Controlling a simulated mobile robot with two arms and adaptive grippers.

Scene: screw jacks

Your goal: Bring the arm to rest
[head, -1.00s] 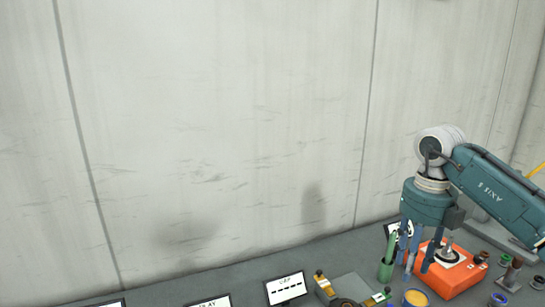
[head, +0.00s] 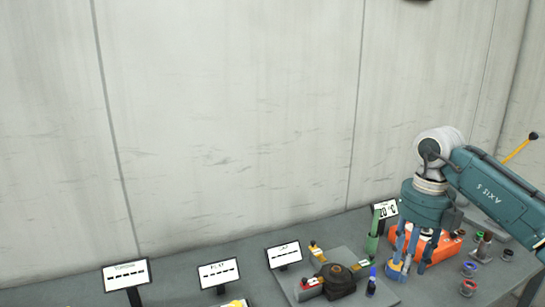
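My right arm comes in from the right, teal with white joints. Its gripper (head: 414,262) points down over the right part of the grey bench (head: 215,264). Its blue fingers stand apart, and I see nothing held between them. The fingers hide part of an orange box (head: 445,248) behind them. A small blue and yellow round thing (head: 394,271) shows by the fingertips, partly covered; I cannot tell whether they touch. My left gripper is not in view.
A dark round device on a grey plate (head: 340,280) is left of the gripper, with a small blue bottle (head: 371,284) and a green cylinder (head: 373,240) nearby. Several small signs (head: 218,273) stand along the bench. Small coloured-top parts (head: 468,288) lie at right. A pale wall is behind.

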